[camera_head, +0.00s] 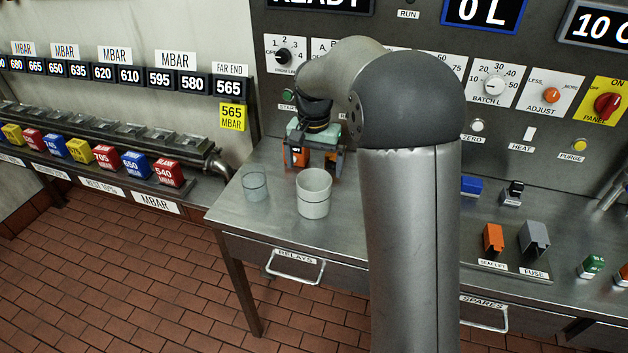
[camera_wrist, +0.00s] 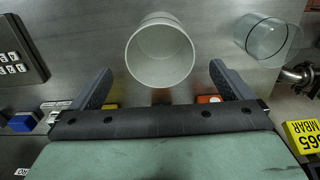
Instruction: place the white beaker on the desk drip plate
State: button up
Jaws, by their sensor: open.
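The white beaker (camera_head: 314,194) stands upright on the metal desk, near its left end. In the wrist view the beaker (camera_wrist: 160,52) shows its open mouth, centred just beyond and between the fingertips. My gripper (camera_wrist: 160,70) is open, with one finger to each side and nothing held. In the head view my gripper (camera_head: 313,160) is just behind the beaker, on the panel side, partly hidden by my arm. I cannot make out the drip plate; my arm hides the middle of the desk.
A clear glass beaker (camera_head: 255,186) stands close left of the white beaker. An orange object (camera_head: 297,157) is behind, near my gripper. The control panel (camera_head: 480,130) rises behind the desk. Switch blocks (camera_head: 493,240) and a metal spout (camera_head: 610,190) are at the right.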

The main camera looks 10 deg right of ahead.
jog(key=s+r+n, duration=0.3)
jog(key=s, duration=1.4)
jog(key=shift+a+r+n, duration=0.15)
jog(key=shift+a+n, duration=0.15)
jog(key=shift+a, duration=0.1)
jog(key=s+f+n, duration=0.1)
jog(key=s, duration=0.3)
jog(key=s+f+n, duration=0.1)
jog(key=s+f, duration=0.1)
jog(key=s, duration=0.3)
jog(key=s+f, duration=0.2)
jog(key=s, duration=0.2)
jog(key=shift+s+a+f+n+t, duration=0.2)
jog(key=shift+s+n+t, duration=0.1)
jog(key=shift+n, duration=0.1)
jog(key=shift+d, duration=0.1)
